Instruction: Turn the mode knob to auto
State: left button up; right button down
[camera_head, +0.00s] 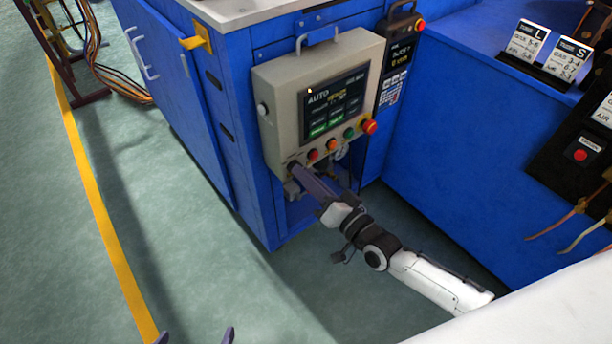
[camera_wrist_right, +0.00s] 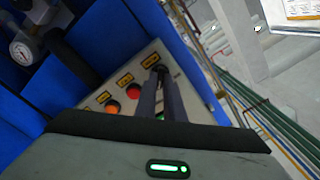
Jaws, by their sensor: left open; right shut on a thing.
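The beige control box (camera_head: 290,100) hangs on the blue machine. Its screen (camera_head: 335,105) reads "AUTO" at the top left. My right gripper (camera_head: 294,170) reaches the box's lower left front corner, its fingers shut on the dark mode knob. In the right wrist view the right gripper's fingers (camera_wrist_right: 161,78) close together at the knob, beside a red and an orange button; the fingers hide most of the knob, and I cannot read its pointing. My left gripper (camera_head: 196,338) shows only its two spread fingertips at the bottom edge, open and empty, away from the box.
A red button (camera_head: 314,155), an orange, a green and a large red button (camera_head: 369,126) line the box's lower edge. A pressure gauge (camera_wrist_right: 22,48) is nearby. A dark handheld-like unit (camera_head: 398,60) stands to the right. Green floor (camera_head: 190,220) at left is clear.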

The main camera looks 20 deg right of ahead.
dwell(0.4)
jog(key=c, duration=1.9)
grip_release()
jog(key=shift+o, duration=0.2)
jog(key=p+v, duration=0.1)
jog(key=v, duration=0.9)
jog(key=shift+s, duration=0.15)
jog(key=shift+r, duration=0.1)
